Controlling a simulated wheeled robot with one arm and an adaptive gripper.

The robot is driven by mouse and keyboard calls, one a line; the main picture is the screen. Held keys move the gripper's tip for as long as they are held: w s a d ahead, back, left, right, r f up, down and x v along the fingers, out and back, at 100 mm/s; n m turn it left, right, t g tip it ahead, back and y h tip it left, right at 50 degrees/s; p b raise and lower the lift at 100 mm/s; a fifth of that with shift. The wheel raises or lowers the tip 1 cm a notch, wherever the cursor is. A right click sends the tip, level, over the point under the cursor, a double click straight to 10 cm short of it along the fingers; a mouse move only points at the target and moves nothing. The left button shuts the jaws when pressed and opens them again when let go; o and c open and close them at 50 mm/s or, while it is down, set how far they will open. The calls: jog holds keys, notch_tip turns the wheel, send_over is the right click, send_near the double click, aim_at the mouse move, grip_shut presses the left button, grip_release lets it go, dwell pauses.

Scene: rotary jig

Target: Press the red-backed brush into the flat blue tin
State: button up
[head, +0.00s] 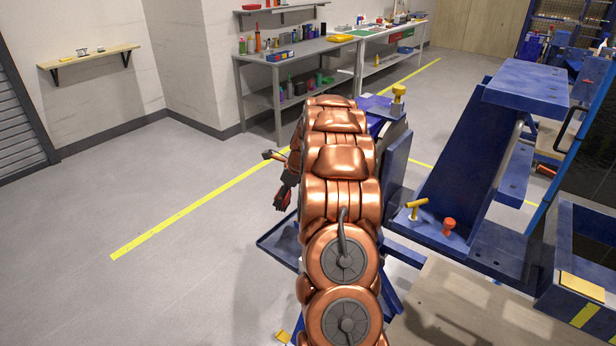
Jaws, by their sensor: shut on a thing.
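My gripper (287,184) shows small and dark at the left side of my copper arm, pointing down. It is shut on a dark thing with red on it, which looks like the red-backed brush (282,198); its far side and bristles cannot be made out. A flat blue tray-like piece (270,243) lies below, partly hidden behind my arm; it may be the flat blue tin, but I cannot tell for sure. The brush is above this piece and looks apart from it.
The blue jig frame (460,170) stands right of my arm, with a yellow-handled clamp (416,208) and an orange knob (449,225). A blue bin (590,262) is at far right. Workbenches (290,50) line the back. The floor (190,280) at left is clear.

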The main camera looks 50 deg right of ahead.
jog(key=s+d+m+h+p, duration=0.2)
jog(key=s+d+m, duration=0.2)
jog(key=s+d, duration=0.15)
jog(key=f+b, duration=0.4)
jog(key=f, duration=0.1)
jog(key=shift+w+d+b, duration=0.3)
jog(key=shift+w+d, duration=0.05)
jog(key=shift+d, duration=0.05)
jog(key=shift+f, duration=0.55)
dwell(1.5)
notch_tip(320, 180, up, 7)
jog(key=p, duration=0.5)
dwell(0.6)
jog(key=shift+r, duration=0.15)
dwell(0.6)
